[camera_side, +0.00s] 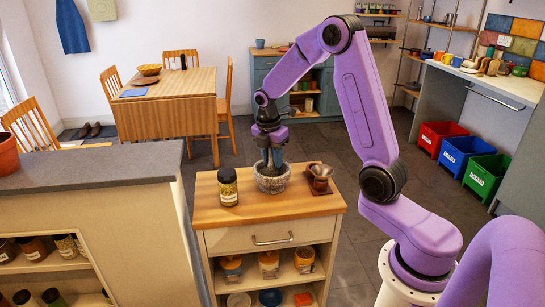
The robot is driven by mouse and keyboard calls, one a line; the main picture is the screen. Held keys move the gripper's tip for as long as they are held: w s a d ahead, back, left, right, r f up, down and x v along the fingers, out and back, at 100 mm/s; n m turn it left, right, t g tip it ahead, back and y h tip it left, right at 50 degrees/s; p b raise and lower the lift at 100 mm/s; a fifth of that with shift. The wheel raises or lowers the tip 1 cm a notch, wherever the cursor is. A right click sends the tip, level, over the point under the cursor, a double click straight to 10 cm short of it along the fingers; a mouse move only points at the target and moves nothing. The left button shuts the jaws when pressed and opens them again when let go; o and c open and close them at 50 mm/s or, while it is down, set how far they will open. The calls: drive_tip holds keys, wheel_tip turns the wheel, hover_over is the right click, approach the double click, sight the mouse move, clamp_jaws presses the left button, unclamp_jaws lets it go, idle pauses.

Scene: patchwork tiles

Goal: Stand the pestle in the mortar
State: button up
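The mortar (272,184) is a speckled grey stone bowl standing upright on the wooden top of a small cabinet. My gripper (270,165) points down right over it, with its dark fingers at or just inside the rim. The pestle cannot be made out clearly; the fingers and the mortar's wall may hide it. The fingers are too small and dark to show whether they are apart or closed on something.
A dark-lidded jar with a pale label (228,188) stands close left of the mortar. A brown stand with a small cup (319,178) is close on the right. The cabinet top (260,215) is bare in front. A grey counter (85,165) lies to the left.

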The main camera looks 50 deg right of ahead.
drive_tip(key=o, duration=0.3)
drive_tip(key=a+r, duration=0.1)
drive_tip(key=r, duration=1)
drive_tip(key=a+r, duration=0.1)
drive_tip(key=r, duration=0.5)
drive_tip(key=shift+a+r, duration=0.15)
drive_tip(key=shift+a, duration=0.15)
drive_tip(key=s+a+f+m+y, duration=0.1)
drive_tip(key=s+a+f, duration=0.1)
drive_tip(key=s+a, duration=0.4)
drive_tip(key=s+a+f+m, duration=0.1)
drive_tip(key=s+a+f, duration=0.25)
drive_tip(key=a, duration=0.45)
drive_tip(key=s+f+m, duration=0.1)
drive_tip(key=s+f, duration=0.1)
drive_tip(key=s, duration=0.4)
drive_tip(key=s+a+f+m, duration=0.1)
drive_tip(key=s, duration=0.6)
drive_tip(key=s+a+f+m+y, duration=0.1)
drive_tip(key=s+f, duration=0.1)
drive_tip(key=s, duration=0.5)
drive_tip(key=shift+s+a+f, duration=0.1)
drive_tip(key=shift+s+f, duration=0.05)
drive_tip(key=shift+f, duration=0.2)
